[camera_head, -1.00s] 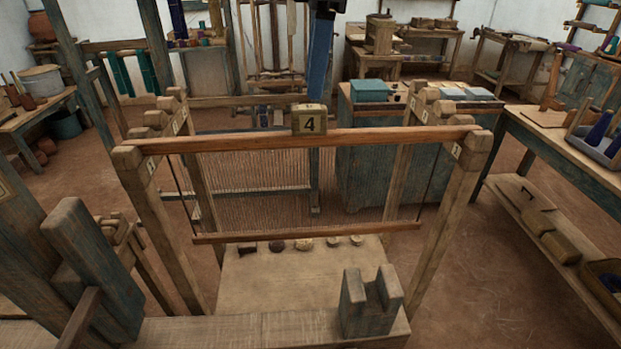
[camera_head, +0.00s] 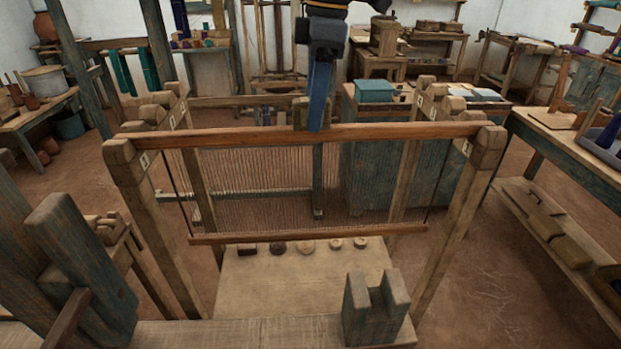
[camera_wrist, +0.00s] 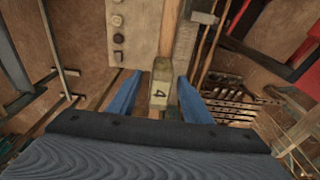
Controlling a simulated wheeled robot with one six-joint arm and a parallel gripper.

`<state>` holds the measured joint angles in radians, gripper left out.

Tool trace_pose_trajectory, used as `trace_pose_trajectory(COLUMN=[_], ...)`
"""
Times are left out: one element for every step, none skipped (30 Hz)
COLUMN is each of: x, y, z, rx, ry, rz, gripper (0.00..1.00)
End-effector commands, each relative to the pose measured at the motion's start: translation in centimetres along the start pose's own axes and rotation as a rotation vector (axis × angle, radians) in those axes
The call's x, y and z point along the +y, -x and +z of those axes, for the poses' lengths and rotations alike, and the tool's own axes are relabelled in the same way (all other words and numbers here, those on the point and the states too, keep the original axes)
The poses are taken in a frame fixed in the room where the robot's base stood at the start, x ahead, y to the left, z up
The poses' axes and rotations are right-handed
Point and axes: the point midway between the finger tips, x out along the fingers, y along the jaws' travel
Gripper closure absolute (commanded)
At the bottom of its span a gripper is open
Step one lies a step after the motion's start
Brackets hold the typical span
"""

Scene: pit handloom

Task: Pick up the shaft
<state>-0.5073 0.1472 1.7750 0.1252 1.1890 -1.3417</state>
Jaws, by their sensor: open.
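The shaft (camera_head: 400,132) is a reddish-brown wooden bar with strings hanging to a lower bar (camera_head: 300,237). Its ends rest on the frame's front left (camera_head: 122,160) and front right (camera_head: 485,150) posts. A pale block marked 4 (camera_head: 299,114) stands at the middle of the upper bar. My gripper (camera_head: 316,124) points down there, and a blue finger partly covers the block. In the wrist view the block (camera_wrist: 159,92) lies between the two blue fingers of my open gripper (camera_wrist: 160,76), with a visible gap on each side. Whether a finger touches it is unclear.
Frame posts flank the shaft, with more numbered bars' ends behind. A wooden board (camera_head: 290,285) with several small round pieces lies in front and below. A notched block (camera_head: 376,308) stands at the front right. A blue-green cabinet (camera_head: 375,165) stands behind.

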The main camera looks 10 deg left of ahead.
Motion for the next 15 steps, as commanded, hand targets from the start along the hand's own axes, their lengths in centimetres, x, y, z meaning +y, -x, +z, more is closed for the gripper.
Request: trace_pose_trajectory(x=[-0.3,-0.3,-0.3,-0.2,-0.2,-0.2,-0.2,-0.2,-0.2,-0.2,-0.2,-0.2,-0.2,-0.2,-0.2], y=[-0.6,-1.0,-1.6,-2.0,-2.3,-2.6,-2.9,-3.0,-3.2,-3.2,-3.3,-3.3,-3.3,-3.3,-3.3], z=[0.0,0.0,-0.1,-0.1,-0.1,-0.1,-0.1,-0.1,-0.1,-0.1,-0.1,-0.1,-0.1,-0.1,-0.1], rx=[-0.001,-0.001,-0.001,-0.001,-0.001,-0.001,0.000,0.000,0.000,0.000,0.000,0.000,0.000,0.000,0.000], ry=[0.000,0.000,0.001,0.001,0.001,0.002,0.002,0.002,0.002,0.002,0.002,0.002,0.003,0.003,0.003], rz=[-0.006,-0.004,-0.005,-0.004,-0.003,-0.003,-0.002,-0.002,-0.002,-0.001,-0.001,-0.001,-0.001,-0.001,-0.001], gripper=[0.55,0.55,0.55,0.55,0.55,0.55,0.55,0.55,0.55,0.55,0.55,0.55,0.55,0.55,0.55])
